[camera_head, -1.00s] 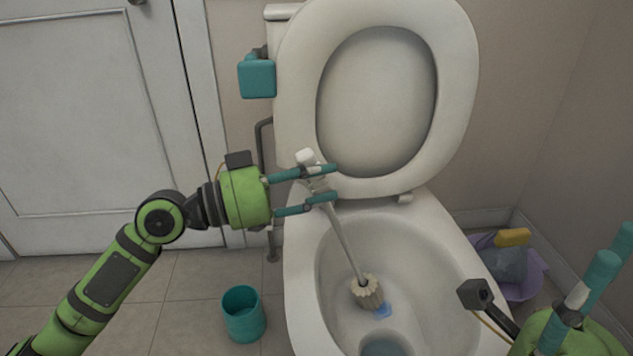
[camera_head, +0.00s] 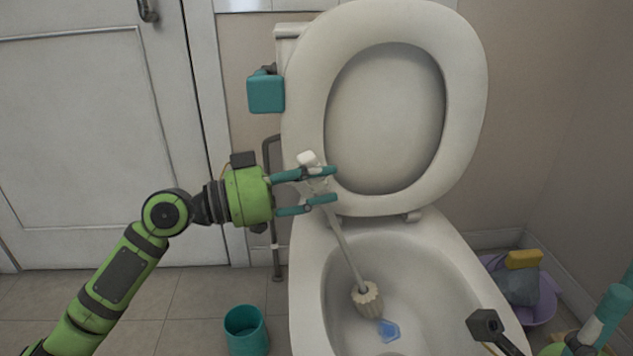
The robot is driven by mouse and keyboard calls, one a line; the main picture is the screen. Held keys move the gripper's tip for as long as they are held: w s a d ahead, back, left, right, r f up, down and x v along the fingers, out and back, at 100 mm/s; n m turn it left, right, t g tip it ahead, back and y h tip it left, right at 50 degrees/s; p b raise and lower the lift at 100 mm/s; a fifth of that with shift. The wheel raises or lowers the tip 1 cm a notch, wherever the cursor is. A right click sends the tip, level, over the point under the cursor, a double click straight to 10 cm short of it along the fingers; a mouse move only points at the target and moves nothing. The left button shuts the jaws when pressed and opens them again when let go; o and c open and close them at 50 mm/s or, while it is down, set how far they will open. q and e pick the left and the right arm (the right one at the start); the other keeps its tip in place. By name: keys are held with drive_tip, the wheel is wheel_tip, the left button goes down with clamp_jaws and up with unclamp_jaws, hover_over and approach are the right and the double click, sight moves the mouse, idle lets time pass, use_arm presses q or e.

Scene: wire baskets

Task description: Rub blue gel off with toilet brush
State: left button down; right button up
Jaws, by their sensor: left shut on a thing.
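My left gripper (camera_head: 333,187) is shut on the upper handle of the toilet brush (camera_head: 346,246), in front of the raised seat. The brush slants down to the right into the toilet bowl (camera_head: 309,292). Its beige head (camera_head: 367,299) is inside the bowl, just above and left of a patch of blue gel (camera_head: 389,330) on the inner wall. I cannot tell whether the bristles touch the wall. My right gripper (camera_head: 607,318) is partly in view at the lower right edge, and its fingertips are not clear.
The toilet seat and lid (camera_head: 466,110) stand raised. A teal cup (camera_head: 246,331) is on the floor left of the toilet. A purple basin (camera_head: 541,309) with a yellow sponge (camera_head: 524,259) is at the right. A teal box (camera_head: 266,94) is beside the tank.

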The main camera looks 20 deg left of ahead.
use_arm(q)
drive_tip(key=shift+r+p, duration=2.5)
drive_tip(key=shift+r, duration=0.95)
drive_tip(key=shift+f, duration=0.1)
drive_tip(key=c, duration=1.9)
unclamp_jaws()
clamp_jaws()
